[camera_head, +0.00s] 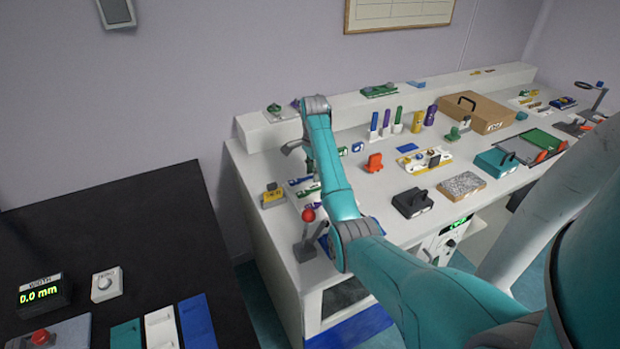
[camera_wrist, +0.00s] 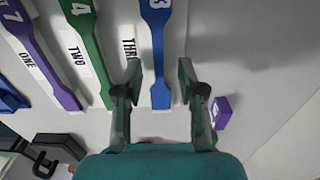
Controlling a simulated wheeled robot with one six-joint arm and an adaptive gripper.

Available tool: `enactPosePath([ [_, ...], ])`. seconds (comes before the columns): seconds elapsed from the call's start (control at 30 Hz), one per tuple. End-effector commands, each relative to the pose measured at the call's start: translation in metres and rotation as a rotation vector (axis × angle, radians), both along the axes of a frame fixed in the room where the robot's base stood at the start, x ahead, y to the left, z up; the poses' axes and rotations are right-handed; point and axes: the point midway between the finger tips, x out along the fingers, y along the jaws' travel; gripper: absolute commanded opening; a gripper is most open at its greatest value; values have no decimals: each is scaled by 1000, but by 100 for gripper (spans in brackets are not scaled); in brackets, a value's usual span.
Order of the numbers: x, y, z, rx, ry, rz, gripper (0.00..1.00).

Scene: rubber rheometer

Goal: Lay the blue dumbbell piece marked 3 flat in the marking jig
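The blue dumbbell piece marked 3 (camera_wrist: 158,50) lies lengthwise on a white rack strip labelled THREE in the wrist view. My gripper (camera_wrist: 159,76) is open, with one finger on each side of the piece's lower part. Gaps show between the fingers and the blue piece, and the height of the fingertips above it is hard to tell. In the head view my arm covers much of this area, and the piece cannot be made out clearly. I cannot tell for sure which fixture is the marking jig.
A green piece marked 4 (camera_wrist: 86,45) and a purple piece marked 7 (camera_wrist: 40,60) lie to the left, by labels TWO and ONE. A small purple block (camera_wrist: 222,110) is right of the gripper. A red-knobbed lever stand (camera_head: 308,240) is near the bench's front left.

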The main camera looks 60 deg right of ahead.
Motion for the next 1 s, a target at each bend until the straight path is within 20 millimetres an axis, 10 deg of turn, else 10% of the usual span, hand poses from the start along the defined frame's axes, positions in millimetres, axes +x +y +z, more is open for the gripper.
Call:
enactPosePath([
  [0.37,0,0,-2,0,0,0,40],
  [0.57,0,0,-2,1,1,0,0],
  [1.0,0,0,0,0,0,0,0],
])
